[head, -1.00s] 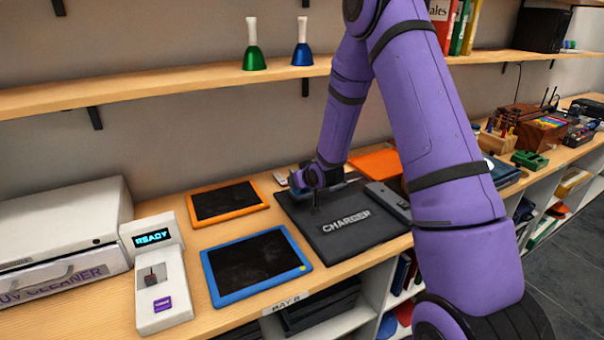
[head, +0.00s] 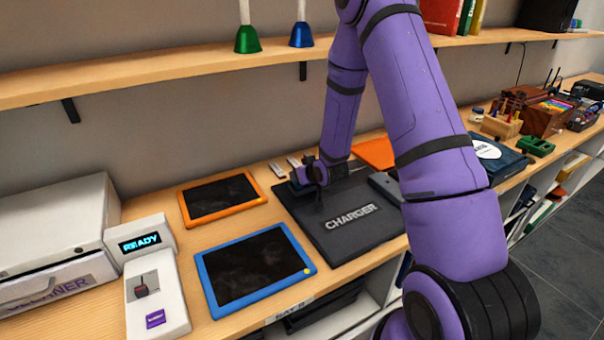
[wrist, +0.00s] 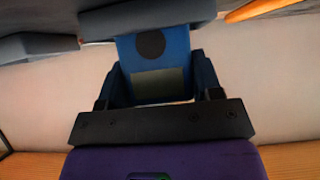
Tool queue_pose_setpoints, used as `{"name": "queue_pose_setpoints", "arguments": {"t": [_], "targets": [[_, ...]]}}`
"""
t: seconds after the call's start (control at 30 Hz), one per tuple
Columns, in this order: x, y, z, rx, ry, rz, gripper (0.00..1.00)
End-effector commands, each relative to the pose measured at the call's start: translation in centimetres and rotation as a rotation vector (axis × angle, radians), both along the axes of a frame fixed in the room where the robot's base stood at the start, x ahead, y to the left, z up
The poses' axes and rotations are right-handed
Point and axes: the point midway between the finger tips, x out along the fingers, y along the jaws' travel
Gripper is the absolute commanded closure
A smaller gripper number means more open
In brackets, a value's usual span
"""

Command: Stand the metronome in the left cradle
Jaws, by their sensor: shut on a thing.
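My gripper (head: 312,180) is over the back of the black charger pad (head: 352,240), seen small and dark in the head view. In the wrist view my gripper (wrist: 158,78) is shut on a blue device, which I take to be the metronome (wrist: 181,62). It has a dark round spot and a grey-green screen, between the dark fingers. A grey cradle-like block (head: 386,188) stands on the pad's right side, partly behind my arm. The left cradle is not clear in the head view; whether the device touches it I cannot tell.
A blue-framed tablet (head: 255,268) and an orange-framed tablet (head: 222,200) lie left of the pad. A white READY unit (head: 150,275) and a cleaner box (head: 55,225) are further left. The shelf (head: 170,82) with handbells runs above. An orange flat item (head: 374,152) lies behind.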

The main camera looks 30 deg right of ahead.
Motion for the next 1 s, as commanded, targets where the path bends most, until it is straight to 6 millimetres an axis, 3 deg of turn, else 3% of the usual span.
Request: {"name": "queue_pose_setpoints", "arguments": {"t": [0.1, 0.13, 0.23, 0.67, 1.0], "targets": [[0.0, 0.0, -0.3, 0.0, 0.001, 0.0, 0.66], [0.0, 0.0, -0.3, 0.0, 0.001, 0.0, 0.38], [0.0, 0.0, -0.2, 0.0, 0.001, 0.0, 0.15], [-0.5, 0.0, 0.5, -0.001, -0.001, -0.001, 0.15], [-5.8, 0.0, 4.1, -0.001, -0.002, -0.001, 0.15]]}}
